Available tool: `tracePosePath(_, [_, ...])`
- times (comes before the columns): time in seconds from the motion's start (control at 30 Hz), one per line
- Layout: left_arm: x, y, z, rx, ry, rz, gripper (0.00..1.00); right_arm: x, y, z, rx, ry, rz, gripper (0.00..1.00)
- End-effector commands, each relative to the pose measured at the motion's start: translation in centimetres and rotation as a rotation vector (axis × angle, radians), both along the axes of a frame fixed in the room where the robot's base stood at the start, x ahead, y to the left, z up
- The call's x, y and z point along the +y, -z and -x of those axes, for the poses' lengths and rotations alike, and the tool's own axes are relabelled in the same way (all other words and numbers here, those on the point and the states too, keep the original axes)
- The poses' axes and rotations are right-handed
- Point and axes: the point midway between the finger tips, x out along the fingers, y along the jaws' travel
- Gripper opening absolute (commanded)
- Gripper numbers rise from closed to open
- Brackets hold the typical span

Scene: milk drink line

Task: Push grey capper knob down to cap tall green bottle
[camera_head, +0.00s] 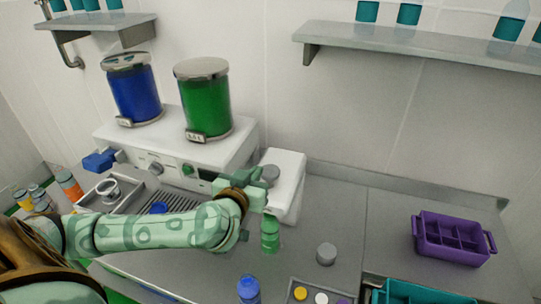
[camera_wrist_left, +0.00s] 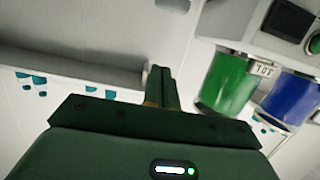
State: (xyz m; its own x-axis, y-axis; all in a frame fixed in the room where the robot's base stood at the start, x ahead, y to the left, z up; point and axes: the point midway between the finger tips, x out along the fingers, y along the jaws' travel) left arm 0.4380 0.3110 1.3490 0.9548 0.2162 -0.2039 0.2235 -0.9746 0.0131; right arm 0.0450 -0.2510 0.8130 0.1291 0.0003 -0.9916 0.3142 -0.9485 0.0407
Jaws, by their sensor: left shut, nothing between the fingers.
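The white capper (camera_head: 288,190) stands on the counter at the right end of the white machine. Its grey knob (camera_head: 271,171) shows at the top, partly behind my left gripper. My left gripper (camera_head: 258,178) is shut and empty, beside or against the knob; I cannot tell whether they touch. The green bottle (camera_head: 270,236) stands upright below the gripper, at the capper's front; its top is partly hidden. In the left wrist view the shut fingers (camera_wrist_left: 160,85) show with nothing between them, and the knob is not clearly visible. My right gripper is not in view.
Blue (camera_head: 135,92) and green (camera_head: 205,105) tanks stand on the white machine (camera_head: 165,150). A grey cylinder (camera_head: 326,254) and blue bottle (camera_head: 248,290) stand in front. A purple crate (camera_head: 452,240) and teal crate (camera_head: 415,293) are at right. The counter between capper and purple crate is clear.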

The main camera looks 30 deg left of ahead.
Motion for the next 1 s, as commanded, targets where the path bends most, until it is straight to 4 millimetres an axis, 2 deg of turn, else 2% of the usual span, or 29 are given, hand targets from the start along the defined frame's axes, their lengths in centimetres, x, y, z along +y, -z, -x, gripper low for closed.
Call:
tracePosePath(0.37, [0.2,0.3,0.4,0.045,-0.01,-0.003,0.0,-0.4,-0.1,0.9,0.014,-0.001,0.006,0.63])
tracePosePath(0.53, [0.4,0.5,-0.4,0.044,-0.012,-0.002,0.0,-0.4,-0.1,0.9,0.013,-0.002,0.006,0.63])
tracePosePath(0.67, [0.9,0.9,-2.2,0.043,-0.013,-0.001,0.0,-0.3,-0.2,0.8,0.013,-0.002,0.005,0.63])
tracePosePath(1.0, [2.5,2.6,-9.1,0.043,-0.013,-0.002,0.0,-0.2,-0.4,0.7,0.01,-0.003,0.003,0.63])
